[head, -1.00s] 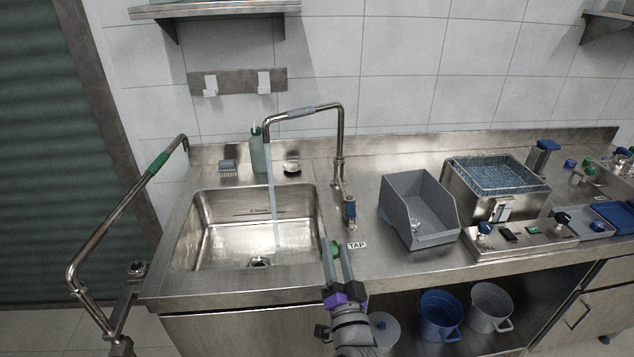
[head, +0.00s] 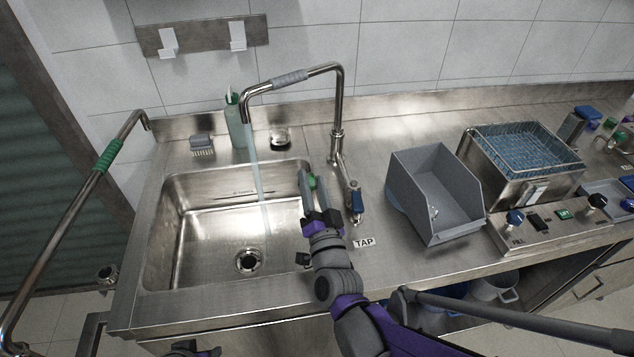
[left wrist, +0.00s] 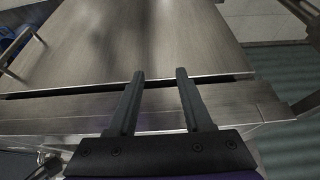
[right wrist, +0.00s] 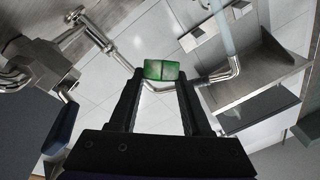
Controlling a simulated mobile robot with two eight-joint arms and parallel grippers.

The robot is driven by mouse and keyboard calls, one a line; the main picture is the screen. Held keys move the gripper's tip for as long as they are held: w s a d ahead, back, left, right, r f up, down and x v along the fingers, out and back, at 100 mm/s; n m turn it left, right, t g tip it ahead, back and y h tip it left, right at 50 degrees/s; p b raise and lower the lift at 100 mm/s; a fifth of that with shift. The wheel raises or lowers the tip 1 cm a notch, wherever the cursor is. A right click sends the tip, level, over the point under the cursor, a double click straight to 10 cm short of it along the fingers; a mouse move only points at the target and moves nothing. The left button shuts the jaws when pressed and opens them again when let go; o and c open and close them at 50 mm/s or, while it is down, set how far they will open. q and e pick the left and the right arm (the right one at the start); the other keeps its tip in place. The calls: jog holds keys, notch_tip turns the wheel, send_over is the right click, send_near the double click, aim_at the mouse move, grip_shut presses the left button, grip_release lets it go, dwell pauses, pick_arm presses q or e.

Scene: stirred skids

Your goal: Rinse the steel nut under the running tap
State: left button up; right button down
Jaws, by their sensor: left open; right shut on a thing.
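The tap (head: 337,115) arches over the sink (head: 205,225), and a water stream (head: 257,165) falls from its spout into the basin. My right gripper (head: 309,180) is over the sink's right rim, right of the stream and apart from it. It is shut on a small green thing (right wrist: 161,70), seen between the fingertips in the right wrist view. The thing looks green, not bare steel; I cannot tell its full shape or whether it is the steel nut. My left gripper (left wrist: 155,77) is open and empty in the left wrist view, near a steel surface's edge.
A grey open bin (head: 436,190) with small bits inside stands right of the tap lever (head: 357,200). A steel tank with a blue mesh basket (head: 525,148) is farther right.

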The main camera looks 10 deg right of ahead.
jog(key=w+a+f+b, duration=0.3)
jog(key=w+a+b, duration=0.1)
jog(key=w+a, duration=0.5)
jog(key=shift+w+a+f, duration=0.15)
jog(key=shift+a+f, duration=0.15)
jog(key=shift+a, duration=0.9)
jog(key=shift+w+d, duration=0.15)
jog(key=shift+d, duration=0.1)
jog(key=shift+a, duration=0.15)
dwell(0.4)
jog(key=shift+s+a, duration=0.25)
jog(key=shift+s, duration=0.25)
jog(key=shift+w, duration=0.15)
jog(key=shift+w+d, duration=0.35)
dwell(0.4)
